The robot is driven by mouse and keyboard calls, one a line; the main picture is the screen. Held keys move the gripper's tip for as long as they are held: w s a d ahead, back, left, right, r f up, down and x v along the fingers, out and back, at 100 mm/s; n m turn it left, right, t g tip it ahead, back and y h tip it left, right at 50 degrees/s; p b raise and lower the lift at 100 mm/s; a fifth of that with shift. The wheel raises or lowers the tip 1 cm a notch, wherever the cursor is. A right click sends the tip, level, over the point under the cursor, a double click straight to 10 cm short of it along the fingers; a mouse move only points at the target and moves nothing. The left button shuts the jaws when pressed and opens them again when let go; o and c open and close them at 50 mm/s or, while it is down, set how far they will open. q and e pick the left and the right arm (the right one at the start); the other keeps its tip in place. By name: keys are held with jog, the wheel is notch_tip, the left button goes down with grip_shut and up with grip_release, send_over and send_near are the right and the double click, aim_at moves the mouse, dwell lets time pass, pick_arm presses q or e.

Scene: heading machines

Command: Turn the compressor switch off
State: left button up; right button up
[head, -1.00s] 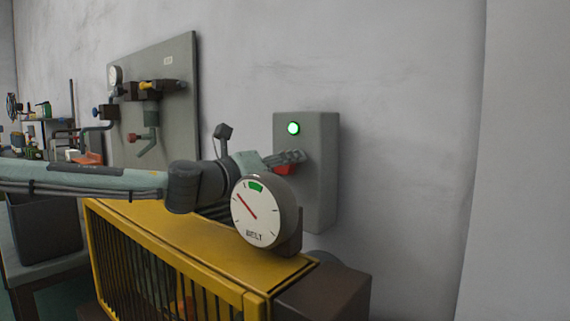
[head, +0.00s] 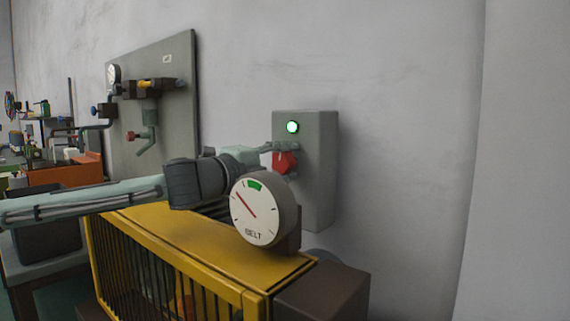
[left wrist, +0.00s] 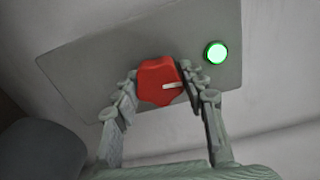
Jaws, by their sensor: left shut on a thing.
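The compressor switch is a red rotary knob (head: 285,162) on the front of a grey wall box (head: 318,190). A green lamp (head: 293,127) glows above it. My left gripper (head: 277,158) reaches the box from the left. In the left wrist view the red knob (left wrist: 160,82) sits between the two fingers of my left gripper (left wrist: 160,92), which is shut on it. The knob's white mark points toward the right of that view. The lit green lamp (left wrist: 216,53) shows there too. My right gripper is not in view.
A round BELT gauge (head: 256,209) stands in front of the box, close under my left arm. A yellow machine guard (head: 205,240) lies below. A grey panel with valves (head: 180,120) hangs on the wall at left.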

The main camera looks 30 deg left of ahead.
pick_arm(q)
jog(key=shift+n, duration=0.5)
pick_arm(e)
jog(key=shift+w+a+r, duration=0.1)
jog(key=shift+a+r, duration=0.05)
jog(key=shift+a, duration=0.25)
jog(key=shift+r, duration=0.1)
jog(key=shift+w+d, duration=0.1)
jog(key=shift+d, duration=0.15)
pick_arm(q)
jog(key=o, duration=1.2)
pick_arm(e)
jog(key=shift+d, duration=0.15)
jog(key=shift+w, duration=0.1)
